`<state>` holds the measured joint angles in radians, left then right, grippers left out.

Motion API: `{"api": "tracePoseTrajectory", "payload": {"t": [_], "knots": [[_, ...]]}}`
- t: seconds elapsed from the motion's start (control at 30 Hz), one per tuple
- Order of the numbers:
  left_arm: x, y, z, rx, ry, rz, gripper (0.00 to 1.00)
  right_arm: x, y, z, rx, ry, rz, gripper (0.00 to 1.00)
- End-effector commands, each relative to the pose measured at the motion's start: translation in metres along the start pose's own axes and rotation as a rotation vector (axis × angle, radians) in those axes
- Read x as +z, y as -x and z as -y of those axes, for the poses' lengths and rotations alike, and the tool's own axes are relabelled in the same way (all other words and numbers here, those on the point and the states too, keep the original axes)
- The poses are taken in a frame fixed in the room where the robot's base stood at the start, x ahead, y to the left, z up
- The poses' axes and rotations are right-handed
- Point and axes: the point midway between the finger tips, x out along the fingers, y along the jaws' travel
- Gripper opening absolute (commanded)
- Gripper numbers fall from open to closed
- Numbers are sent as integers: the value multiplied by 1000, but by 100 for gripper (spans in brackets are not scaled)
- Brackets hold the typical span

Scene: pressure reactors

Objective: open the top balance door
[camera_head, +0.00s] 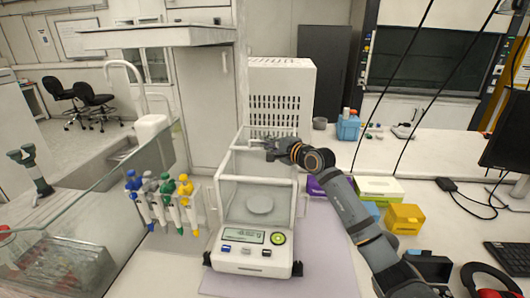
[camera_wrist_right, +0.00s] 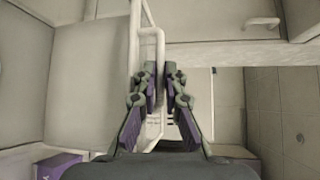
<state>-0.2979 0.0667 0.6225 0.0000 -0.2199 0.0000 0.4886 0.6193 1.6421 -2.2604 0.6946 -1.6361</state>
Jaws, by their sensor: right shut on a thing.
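The white balance (camera_head: 240,262) stands on the bench mat with a clear glass draft shield and a round pan (camera_head: 260,204) inside. Its top door (camera_head: 262,165) is clear glass in a white frame, and I cannot tell how far it is slid. My right gripper (camera_head: 260,143) is at the upper rear of the shield. In the right wrist view, the right gripper (camera_wrist_right: 162,80) has its fingers close around the white door handle (camera_wrist_right: 153,55), which passes between them. The fingers partly hide the handle. My left gripper is not in view.
Pipettes on a rack (camera_head: 165,205) stand left of the balance, beside a glass panel (camera_head: 105,190). A white vented box (camera_head: 285,95) stands behind. A yellow box (camera_head: 404,219) and a purple box (camera_head: 318,186) lie to the right, close to my right arm.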

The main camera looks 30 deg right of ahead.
Motion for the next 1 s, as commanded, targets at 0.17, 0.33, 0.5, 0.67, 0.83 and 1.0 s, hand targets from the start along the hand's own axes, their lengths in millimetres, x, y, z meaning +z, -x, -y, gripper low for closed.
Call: {"api": "tracePoseTrajectory", "payload": {"t": [0.17, 0.33, 0.5, 0.67, 0.83, 1.0], "knots": [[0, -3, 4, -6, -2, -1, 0, -1, -1, -4, 8, -2, -1, 0], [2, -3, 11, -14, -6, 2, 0, -1, -1, -3, 8, -1, -2, 0], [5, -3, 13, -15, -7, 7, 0, -1, -1, -3, 8, -1, -2, 14], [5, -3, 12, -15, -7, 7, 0, -1, 0, -3, 7, -1, -2, 19], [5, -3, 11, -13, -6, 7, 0, -1, 0, -2, 6, 0, -2, 19], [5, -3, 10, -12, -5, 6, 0, -3, 19, -3, 8, 7, -5, 19]]}}
